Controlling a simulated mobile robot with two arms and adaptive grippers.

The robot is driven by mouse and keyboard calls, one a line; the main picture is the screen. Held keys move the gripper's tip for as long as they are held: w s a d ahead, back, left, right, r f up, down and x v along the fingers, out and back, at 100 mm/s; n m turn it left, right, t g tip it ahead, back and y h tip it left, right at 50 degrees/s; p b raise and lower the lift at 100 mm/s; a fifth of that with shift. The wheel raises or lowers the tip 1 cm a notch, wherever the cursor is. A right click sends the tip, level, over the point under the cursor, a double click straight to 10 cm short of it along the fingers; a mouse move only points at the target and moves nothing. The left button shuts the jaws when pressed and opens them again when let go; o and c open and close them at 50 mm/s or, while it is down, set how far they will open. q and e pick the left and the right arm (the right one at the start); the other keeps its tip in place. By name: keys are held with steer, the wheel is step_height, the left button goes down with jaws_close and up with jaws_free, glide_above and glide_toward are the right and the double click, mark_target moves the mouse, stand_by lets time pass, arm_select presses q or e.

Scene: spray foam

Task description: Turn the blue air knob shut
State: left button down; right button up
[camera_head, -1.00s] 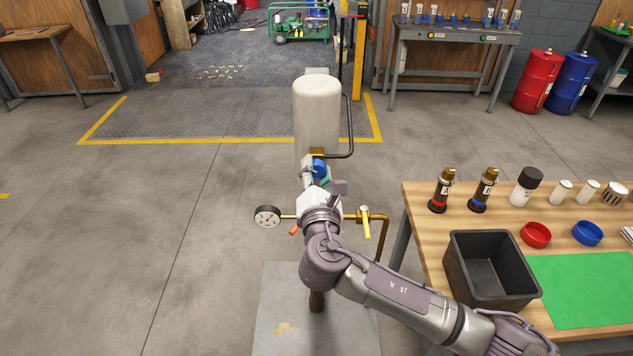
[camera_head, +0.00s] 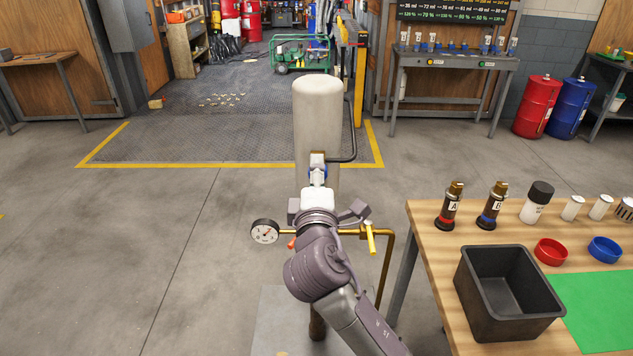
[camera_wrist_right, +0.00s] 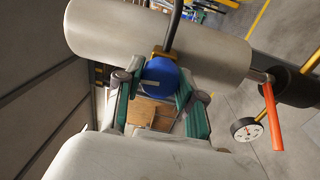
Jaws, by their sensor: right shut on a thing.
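The blue air knob (camera_wrist_right: 160,78) sits on the side of a pale upright tank (camera_head: 317,115), with a pale mark on its face. My right gripper (camera_head: 318,173) is at the knob, its green-padded fingers on either side in the right wrist view (camera_wrist_right: 160,90). It is shut on the knob. In the head view only small bits of blue show around the gripper, and my wrist hides much of the area below. My left gripper is not in view.
A pressure gauge (camera_head: 265,232) sticks out left of my wrist, and a brass pipe with a yellow lever (camera_head: 370,240) to its right. An orange-red lever (camera_wrist_right: 271,112) shows in the wrist view. A wooden table (camera_head: 433,260) with a black bin (camera_head: 510,292) stands at right.

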steer(key=shift+f+m+b, duration=0.1)
steer(key=shift+m+b, duration=0.2)
steer(key=shift+m, duration=0.4)
steer(key=o, duration=1.2)
steer(key=shift+c, duration=0.2)
steer(key=s, duration=1.2)
steer(key=shift+f, duration=0.35)
